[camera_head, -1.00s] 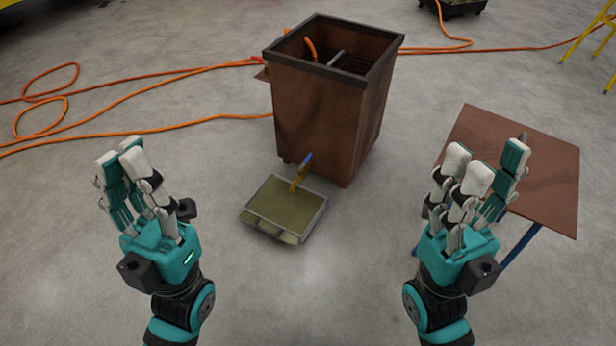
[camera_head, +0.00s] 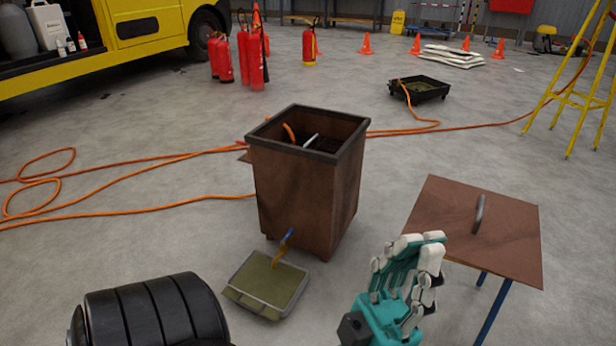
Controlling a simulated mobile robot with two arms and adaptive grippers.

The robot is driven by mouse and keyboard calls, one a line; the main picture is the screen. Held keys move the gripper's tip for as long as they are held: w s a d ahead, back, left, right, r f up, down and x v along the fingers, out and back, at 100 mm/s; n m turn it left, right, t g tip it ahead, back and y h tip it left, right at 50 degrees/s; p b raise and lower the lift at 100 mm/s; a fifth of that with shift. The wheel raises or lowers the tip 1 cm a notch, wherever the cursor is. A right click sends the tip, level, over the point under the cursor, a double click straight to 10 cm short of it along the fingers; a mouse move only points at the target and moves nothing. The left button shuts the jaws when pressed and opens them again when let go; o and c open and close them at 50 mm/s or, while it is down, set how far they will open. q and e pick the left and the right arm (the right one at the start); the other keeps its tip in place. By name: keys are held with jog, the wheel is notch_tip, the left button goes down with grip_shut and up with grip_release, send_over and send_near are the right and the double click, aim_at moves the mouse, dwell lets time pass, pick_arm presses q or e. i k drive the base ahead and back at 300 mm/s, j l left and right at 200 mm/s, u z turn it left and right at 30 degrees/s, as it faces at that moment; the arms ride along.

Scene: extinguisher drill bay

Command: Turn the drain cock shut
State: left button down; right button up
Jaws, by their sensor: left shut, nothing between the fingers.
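The drain cock (camera_head: 279,256) is a brass-coloured fitting low on the front of a brown, dark-rimmed bin (camera_head: 300,205). Its blue lever (camera_head: 287,237) slants up to the right; I cannot tell from its angle whether the cock is open or shut. A shallow metal tray (camera_head: 238,293) with greenish content lies on the floor below it. My right gripper is out of view.
A low brown table (camera_head: 440,215) with a grey bar (camera_head: 479,213) on it stands at the right. Orange hose (camera_head: 130,209) crosses the floor to the left. Red extinguishers (camera_head: 257,62), a black tray (camera_head: 427,90) and a yellow ladder (camera_head: 572,95) stand farther back.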

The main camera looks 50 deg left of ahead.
aim_at(289, 234)
jog(key=j, duration=0.5)
jog(key=j+z, duration=0.15)
jog(key=j, duration=0.4)
jog(key=k+j, duration=0.1)
jog(key=j, duration=0.4)
jog(key=k+j+z, duration=0.1)
jog(key=j, duration=0.4)
jog(key=j+z, duration=0.1)
jog(key=j, duration=0.4)
jog(key=k+j, duration=0.15)
jog(key=j, duration=0.35)
jog(key=k+j, duration=0.1)
jog(key=j, duration=0.5)
jog(key=k+j, duration=0.1)
jog(key=j, duration=1.05)
jog(key=k+j, duration=0.15)
jog(key=j, duration=0.4)
jog(key=i, duration=0.45)
jog(key=z, duration=0.05)
